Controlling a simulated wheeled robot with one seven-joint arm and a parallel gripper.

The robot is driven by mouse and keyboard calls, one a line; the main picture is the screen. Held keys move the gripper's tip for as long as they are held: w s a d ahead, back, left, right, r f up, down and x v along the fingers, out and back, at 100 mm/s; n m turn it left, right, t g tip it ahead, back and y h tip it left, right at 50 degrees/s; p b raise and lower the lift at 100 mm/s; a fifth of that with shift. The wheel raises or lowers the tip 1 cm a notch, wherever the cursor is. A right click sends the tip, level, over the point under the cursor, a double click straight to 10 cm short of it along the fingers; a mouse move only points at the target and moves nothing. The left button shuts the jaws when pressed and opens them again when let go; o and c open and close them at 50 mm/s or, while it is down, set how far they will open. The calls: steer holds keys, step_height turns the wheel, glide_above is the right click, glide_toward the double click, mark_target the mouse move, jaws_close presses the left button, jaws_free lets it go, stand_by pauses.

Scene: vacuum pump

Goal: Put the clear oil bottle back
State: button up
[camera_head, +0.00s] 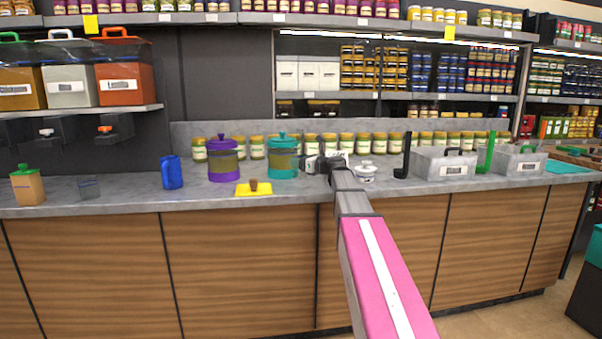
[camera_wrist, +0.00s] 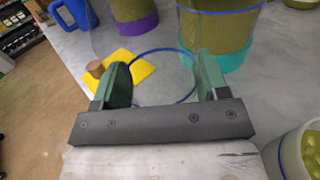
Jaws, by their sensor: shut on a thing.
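A clear, see-through vessel with a blue ring (camera_wrist: 160,103), which I take for the clear oil bottle, shows between the fingers in the wrist view. My gripper (camera_wrist: 162,82) is shut on it, with one green finger pad on each side. Its full outline is hard to make out against the grey counter. In the head view my gripper (camera_head: 318,164) is over the counter, right of the teal canister (camera_head: 283,160); I cannot make out the bottle there.
Left of the gripper are a yellow square with a brown knob (camera_head: 253,188), a purple canister (camera_head: 222,162) and a blue jug (camera_head: 172,173). A lidded white bowl (camera_head: 365,173) is close on the right. Jars (camera_head: 345,143) line the back. The counter front (camera_head: 130,203) has free room.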

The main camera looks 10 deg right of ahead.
steer(key=shift+w+d+f, duration=0.1)
steer(key=shift+d+f, duration=0.15)
steer(key=shift+f, duration=1.9)
steer(key=shift+f, duration=0.1)
steer(key=o, duration=1.1)
steer(key=shift+v, duration=5.95)
